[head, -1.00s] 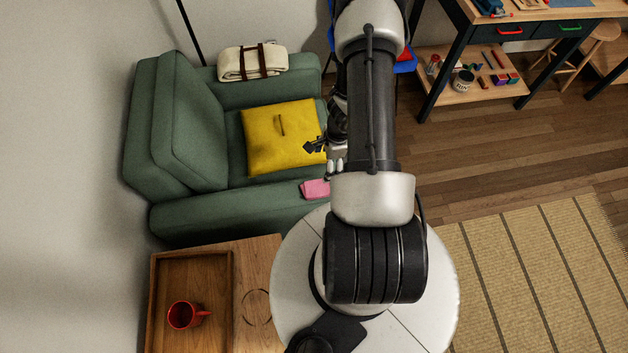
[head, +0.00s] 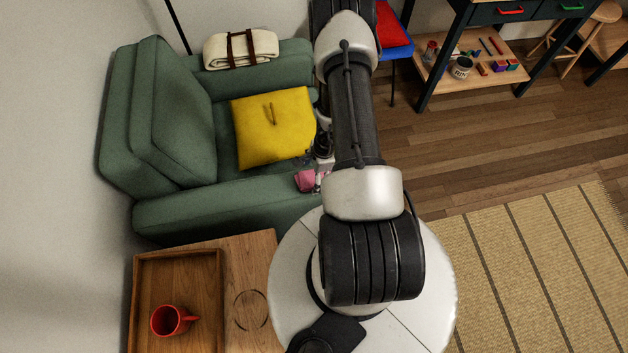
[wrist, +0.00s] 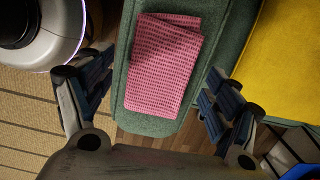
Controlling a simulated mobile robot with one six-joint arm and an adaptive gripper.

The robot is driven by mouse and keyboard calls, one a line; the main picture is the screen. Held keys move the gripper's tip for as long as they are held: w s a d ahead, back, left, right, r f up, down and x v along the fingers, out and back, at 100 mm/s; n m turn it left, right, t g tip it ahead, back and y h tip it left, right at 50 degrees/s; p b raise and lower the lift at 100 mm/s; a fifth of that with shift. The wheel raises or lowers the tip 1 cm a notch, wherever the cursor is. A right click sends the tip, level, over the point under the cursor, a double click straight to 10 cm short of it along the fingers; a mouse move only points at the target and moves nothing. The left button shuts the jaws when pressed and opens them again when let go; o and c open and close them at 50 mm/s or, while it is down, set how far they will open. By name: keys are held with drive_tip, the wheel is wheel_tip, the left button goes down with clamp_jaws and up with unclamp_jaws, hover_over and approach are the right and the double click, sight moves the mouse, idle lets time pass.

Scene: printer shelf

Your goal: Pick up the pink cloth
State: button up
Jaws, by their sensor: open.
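The pink cloth (wrist: 163,65) is a folded, waffle-textured piece lying on the arm of the green armchair (wrist: 150,125). In the head view the cloth (head: 305,180) shows only in part, beside my arm, on the armrest nearest me. In the wrist view my gripper (wrist: 155,100) is open, with one finger on each side of the cloth and armrest. Nothing is between the fingers that I can see being gripped. In the head view my gripper (head: 322,165) is mostly hidden behind my arm.
A yellow cushion (head: 272,128) lies on the armchair seat, and a rolled cream blanket (head: 240,48) on its far arm. A wooden side table (head: 250,260) bears a tray (head: 178,258) with a red mug (head: 170,320). A striped rug (head: 540,270) covers the floor at right.

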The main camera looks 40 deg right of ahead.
drive_tip(key=shift+w+f, duration=0.1)
drive_tip(key=shift+f, duration=0.35)
drive_tip(key=c, duration=0.8)
drive_tip(key=shift+r, duration=0.15)
drive_tip(key=shift+c, duration=0.2)
wheel_tip(320, 180, up, 20)
drive_tip(key=p, duration=1.1)
